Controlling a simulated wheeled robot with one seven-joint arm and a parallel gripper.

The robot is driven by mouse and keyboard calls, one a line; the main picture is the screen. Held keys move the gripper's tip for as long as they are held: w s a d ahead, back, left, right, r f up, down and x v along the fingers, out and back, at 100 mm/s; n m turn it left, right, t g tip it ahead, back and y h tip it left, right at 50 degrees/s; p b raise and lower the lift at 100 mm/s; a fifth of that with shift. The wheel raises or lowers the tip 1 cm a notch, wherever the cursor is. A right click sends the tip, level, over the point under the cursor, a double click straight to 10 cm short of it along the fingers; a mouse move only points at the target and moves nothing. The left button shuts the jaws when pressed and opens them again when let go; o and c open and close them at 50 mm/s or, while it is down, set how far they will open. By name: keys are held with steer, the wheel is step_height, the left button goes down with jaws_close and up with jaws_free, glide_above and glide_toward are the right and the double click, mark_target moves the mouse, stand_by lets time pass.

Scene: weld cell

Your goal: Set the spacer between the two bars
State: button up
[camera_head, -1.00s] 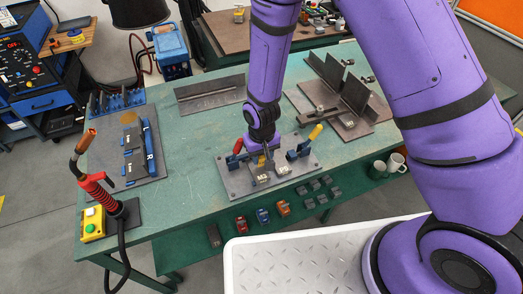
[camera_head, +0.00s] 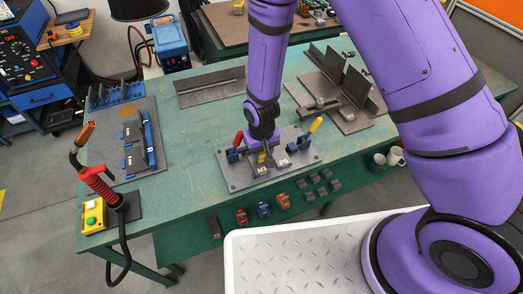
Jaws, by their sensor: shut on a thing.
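My gripper (camera_head: 265,146) points down over the grey fixture plate (camera_head: 237,183) on the green table. It is shut on the spacer, a small brass-yellow piece (camera_head: 262,157) low at its fingertips and mostly hidden. Two grey bars lie on the plate just below the fingers, the left bar (camera_head: 261,170) and the right bar (camera_head: 281,161), both with pale markings. The spacer is close to the gap between them. I cannot tell whether it touches the bars or the plate.
Clamps with a red handle (camera_head: 238,138) and a yellow handle (camera_head: 316,124) flank the bars. A torch (camera_head: 98,183) stands at left. Grey angle plates (camera_head: 355,85) stand at back right. Mugs (camera_head: 392,157) are at the right edge.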

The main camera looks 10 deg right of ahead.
steer(key=shift+f, duration=0.25)
steer(key=o, duration=1)
step_height(320, 180, up, 11)
steer(key=shift+f, duration=0.1)
stand_by(0.5)
